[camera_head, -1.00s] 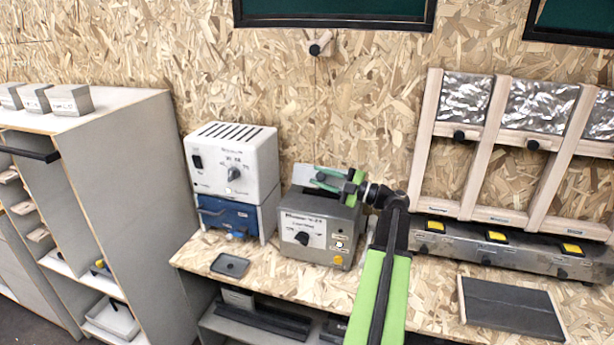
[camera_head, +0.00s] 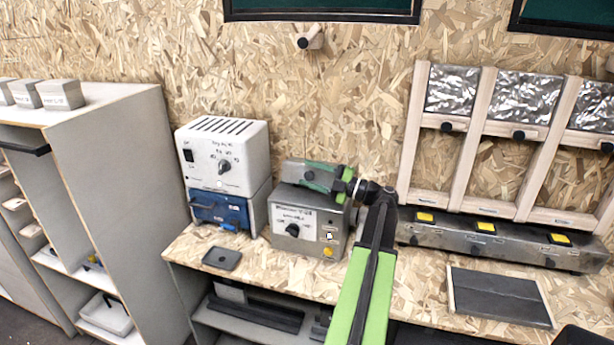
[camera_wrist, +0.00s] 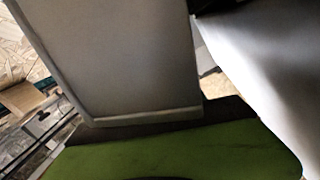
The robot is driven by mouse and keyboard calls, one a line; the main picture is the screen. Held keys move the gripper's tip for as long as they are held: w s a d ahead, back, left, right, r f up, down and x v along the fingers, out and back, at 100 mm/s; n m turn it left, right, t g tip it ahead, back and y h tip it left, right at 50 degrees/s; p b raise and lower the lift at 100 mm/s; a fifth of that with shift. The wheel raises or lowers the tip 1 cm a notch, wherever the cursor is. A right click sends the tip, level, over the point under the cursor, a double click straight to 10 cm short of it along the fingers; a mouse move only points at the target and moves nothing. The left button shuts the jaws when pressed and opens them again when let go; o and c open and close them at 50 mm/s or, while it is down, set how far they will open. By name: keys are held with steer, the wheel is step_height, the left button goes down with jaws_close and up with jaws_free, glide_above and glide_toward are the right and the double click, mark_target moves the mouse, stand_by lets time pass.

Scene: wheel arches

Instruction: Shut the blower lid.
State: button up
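The blower appears to be the grey metal box (camera_head: 294,228) with a dark knob and small buttons on the bench; its lettering is too blurred to read surely. My gripper (camera_head: 308,176) is right over its top, coming from the right, with its green jaws close to the top edge. The lid is largely hidden by the gripper in the head view, so its angle is unclear. In the wrist view a flat grey rimmed panel (camera_wrist: 120,60), possibly the lid, fills the middle beyond a green jaw. Whether the jaws are apart or touch it is unclear.
A white box with a knob (camera_head: 222,155) on a blue unit (camera_head: 222,211) stands close left of the grey box. A small dark tray (camera_head: 222,258) lies in front. Wooden frames (camera_head: 470,150) and a long grey panel (camera_head: 500,243) with yellow buttons stand right.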

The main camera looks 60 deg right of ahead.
steer(key=shift+w+a, duration=0.15)
steer(key=shift+s, duration=0.25)
steer(key=b+v, duration=0.2)
steer(key=v, duration=1.5)
